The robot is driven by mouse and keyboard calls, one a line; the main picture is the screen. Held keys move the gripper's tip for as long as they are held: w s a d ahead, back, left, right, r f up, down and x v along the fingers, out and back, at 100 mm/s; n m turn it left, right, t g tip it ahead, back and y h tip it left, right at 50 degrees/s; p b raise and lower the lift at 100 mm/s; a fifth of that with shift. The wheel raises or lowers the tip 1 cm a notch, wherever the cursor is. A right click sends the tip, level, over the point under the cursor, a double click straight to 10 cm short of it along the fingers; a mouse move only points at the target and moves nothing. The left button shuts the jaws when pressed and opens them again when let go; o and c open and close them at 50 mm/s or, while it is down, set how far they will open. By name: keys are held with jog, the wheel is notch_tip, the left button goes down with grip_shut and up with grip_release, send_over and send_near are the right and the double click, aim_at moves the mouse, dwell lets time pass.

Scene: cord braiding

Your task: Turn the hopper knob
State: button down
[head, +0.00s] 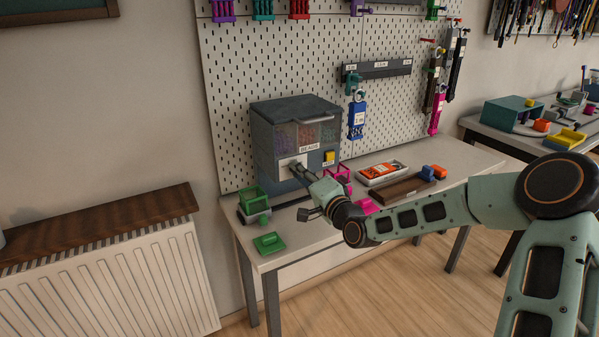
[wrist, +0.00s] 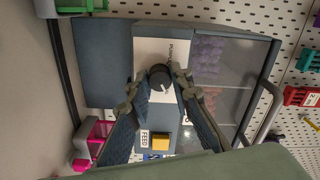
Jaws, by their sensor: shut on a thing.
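The hopper is a dark blue-grey box labelled BEADS (head: 262,139) on the bench against the pegboard. The hopper knob (wrist: 160,76) is round and black with a pale pointer line, on a white plate. My gripper (wrist: 160,87) has its two fingers around the knob, one tip on each side, shut on it.
A green bin (head: 254,201) and a green lid-like piece (head: 269,243) are at the bench's left end. Pink frames (head: 341,176), an orange-and-white box (head: 381,172) and a brown tray (head: 402,190) lie to the right. Tools hang on the pegboard (head: 225,70).

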dwell(0.4)
jog(key=c, duration=1.7)
grip_release()
jog(key=shift+c, duration=0.2)
jog(key=v, duration=1.2)
